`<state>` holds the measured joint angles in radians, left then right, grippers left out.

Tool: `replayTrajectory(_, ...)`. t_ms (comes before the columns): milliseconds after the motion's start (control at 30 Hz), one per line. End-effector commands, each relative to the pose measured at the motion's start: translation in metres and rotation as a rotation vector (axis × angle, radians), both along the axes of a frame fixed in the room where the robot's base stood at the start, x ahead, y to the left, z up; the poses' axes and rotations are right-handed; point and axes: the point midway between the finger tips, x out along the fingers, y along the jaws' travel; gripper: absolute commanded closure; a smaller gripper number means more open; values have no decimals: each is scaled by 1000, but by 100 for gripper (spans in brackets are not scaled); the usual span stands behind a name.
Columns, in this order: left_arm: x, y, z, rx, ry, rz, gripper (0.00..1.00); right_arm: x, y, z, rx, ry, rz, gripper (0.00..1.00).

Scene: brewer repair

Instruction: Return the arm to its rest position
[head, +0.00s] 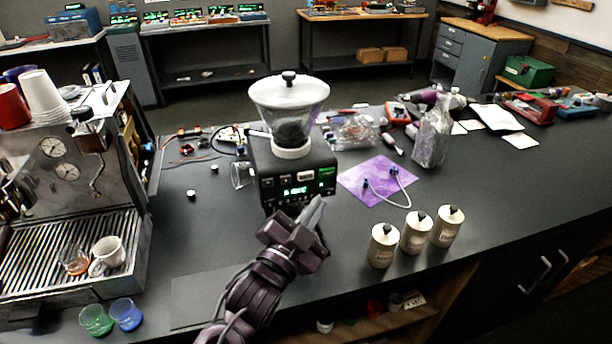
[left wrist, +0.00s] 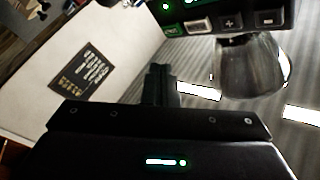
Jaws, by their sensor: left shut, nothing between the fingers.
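My left gripper (head: 312,212) is in the middle of the head view, shut and empty. Its arm comes up from the bottom edge. The fingertips are just in front of the grinder (head: 290,170), a dark box with a lit green display, a clear hopper and a white lid. In the head view I cannot tell whether they touch it. In the left wrist view the shut fingers (left wrist: 160,85) point toward a dark panel with lit buttons (left wrist: 200,24). A glass or metal cup shape (left wrist: 250,65) hangs below that panel. My right gripper is not in view.
An espresso machine (head: 65,190) with cups stands at the left. Three canisters (head: 416,232) stand right of my gripper. A purple mat (head: 360,186) with a tube lies behind them. A green and a blue cup (head: 126,314) stand at the front left.

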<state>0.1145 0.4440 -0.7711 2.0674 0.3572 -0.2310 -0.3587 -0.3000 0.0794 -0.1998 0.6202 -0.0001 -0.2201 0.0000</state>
Motion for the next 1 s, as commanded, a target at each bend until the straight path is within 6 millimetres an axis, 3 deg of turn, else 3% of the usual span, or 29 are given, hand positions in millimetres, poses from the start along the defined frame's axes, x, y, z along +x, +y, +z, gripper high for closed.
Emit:
replayTrajectory(267,0,1,-2,-4,16,4,100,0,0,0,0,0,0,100)
replayTrajectory(367,-2,9,-14,-25,116,32,100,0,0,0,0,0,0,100)
replayTrajectory(467,-10,29,-41,-58,320,92,100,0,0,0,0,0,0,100)
replayTrajectory(700,-72,102,-121,-120,897,313,100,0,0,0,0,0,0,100)
replayTrajectory(1000,-154,163,-166,-125,1297,527,100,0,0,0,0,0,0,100)
